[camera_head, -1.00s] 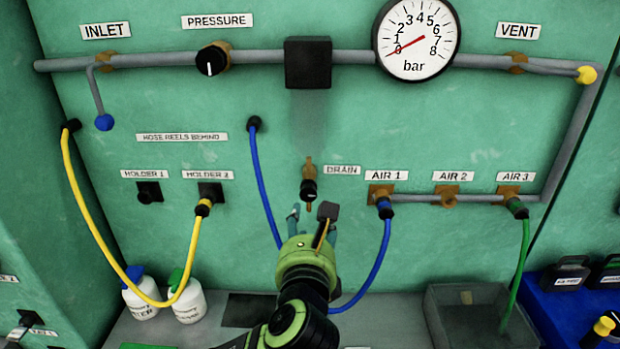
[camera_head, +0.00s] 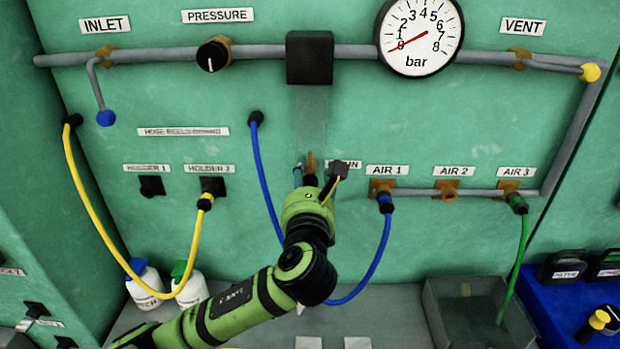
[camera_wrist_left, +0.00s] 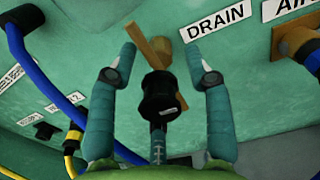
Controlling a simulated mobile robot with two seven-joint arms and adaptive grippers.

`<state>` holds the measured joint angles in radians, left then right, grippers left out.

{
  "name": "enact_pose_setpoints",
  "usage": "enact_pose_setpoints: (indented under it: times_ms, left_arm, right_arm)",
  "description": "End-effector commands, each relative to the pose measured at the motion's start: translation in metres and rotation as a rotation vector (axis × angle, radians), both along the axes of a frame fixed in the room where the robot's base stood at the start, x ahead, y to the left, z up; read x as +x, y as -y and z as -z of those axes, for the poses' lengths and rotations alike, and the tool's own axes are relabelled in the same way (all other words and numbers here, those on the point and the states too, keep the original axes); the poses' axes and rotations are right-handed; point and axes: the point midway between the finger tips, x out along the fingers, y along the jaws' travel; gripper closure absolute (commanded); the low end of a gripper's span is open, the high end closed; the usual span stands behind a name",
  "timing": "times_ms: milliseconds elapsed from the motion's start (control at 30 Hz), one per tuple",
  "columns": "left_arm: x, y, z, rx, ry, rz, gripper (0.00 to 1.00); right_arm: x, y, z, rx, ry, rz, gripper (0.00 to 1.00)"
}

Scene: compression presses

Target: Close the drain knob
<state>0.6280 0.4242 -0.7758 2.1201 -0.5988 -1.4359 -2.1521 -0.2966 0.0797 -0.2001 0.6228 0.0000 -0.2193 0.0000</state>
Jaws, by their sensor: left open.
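The drain knob is black on a brass fitting below the DRAIN label (camera_wrist_left: 219,32). In the head view only its brass top (camera_head: 311,161) shows clearly, as my left gripper (camera_head: 317,176) covers most of the rest. In the left wrist view the black knob (camera_wrist_left: 160,97) lies between the two teal fingers of my left gripper (camera_wrist_left: 161,62), with a slanted brass bar (camera_wrist_left: 150,48) behind it. The fingers are open, with gaps on both sides of the knob. A small light mark shows on the knob. My right gripper is not in view.
A blue hose (camera_head: 266,190) hangs close left of my left gripper, and the AIR 1 fitting (camera_head: 382,188) with its blue hose is to the right. The pressure gauge (camera_head: 420,38) reads near 0. A grey open bin (camera_head: 440,322) stands at lower right.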

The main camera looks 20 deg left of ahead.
Motion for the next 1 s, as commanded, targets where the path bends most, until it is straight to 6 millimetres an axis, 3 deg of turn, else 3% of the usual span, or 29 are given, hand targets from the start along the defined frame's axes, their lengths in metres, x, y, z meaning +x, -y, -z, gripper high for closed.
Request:
enact_pose_setpoints:
  times_ms: [67,167,200,667,1000]
  left_arm:
    - [0.0,0.0,0.0,0.0,0.0,0.0,0.53]
    - [0.0,0.0,0.0,0.0,0.0,-0.001,0.93]
    - [0.0,0.0,0.0,0.0,0.0,-0.001,1.0]
    - [0.0,0.0,-0.001,-0.053,0.014,0.0,1.0]
    - [-0.001,0.0,-0.002,-0.29,0.082,-0.001,1.0]
  right_arm:
    - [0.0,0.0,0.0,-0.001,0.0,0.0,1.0]
    - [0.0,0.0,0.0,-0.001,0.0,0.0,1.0]
    - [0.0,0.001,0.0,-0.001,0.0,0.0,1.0]
    - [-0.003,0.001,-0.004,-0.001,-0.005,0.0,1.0]
    - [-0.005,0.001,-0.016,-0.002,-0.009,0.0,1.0]
